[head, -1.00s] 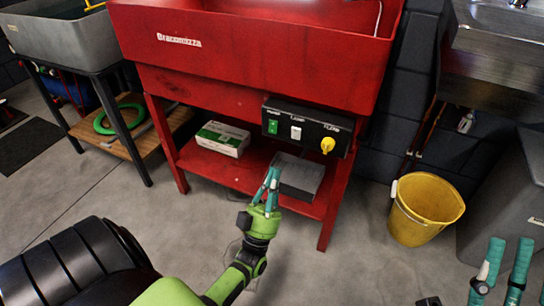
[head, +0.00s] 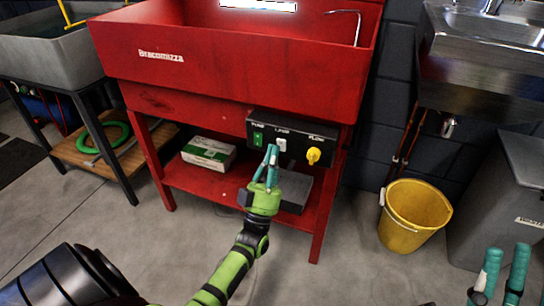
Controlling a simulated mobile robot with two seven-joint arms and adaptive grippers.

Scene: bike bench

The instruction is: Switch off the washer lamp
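The red parts washer (head: 240,45) carries a black control box (head: 325,133) under its basin. On the box are a green switch (head: 258,139) marked like "PUMP", a pale switch (head: 281,145) marked like "LAMP", and a yellow knob (head: 313,155) marked "FLOW". My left gripper (head: 271,148) is just below and in front of the box, fingers pointing up between the green and pale switches in the picture. Its fingertips are together and hold nothing. Contact with the box cannot be told. My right gripper (head: 505,252) is open and empty at the lower right.
A white and green carton (head: 208,153) and a grey block (head: 295,188) sit on the washer's red lower shelf. A yellow bucket (head: 412,215) and a grey bin (head: 497,195) stand to the right. A steel sink (head: 490,50) is at upper right.

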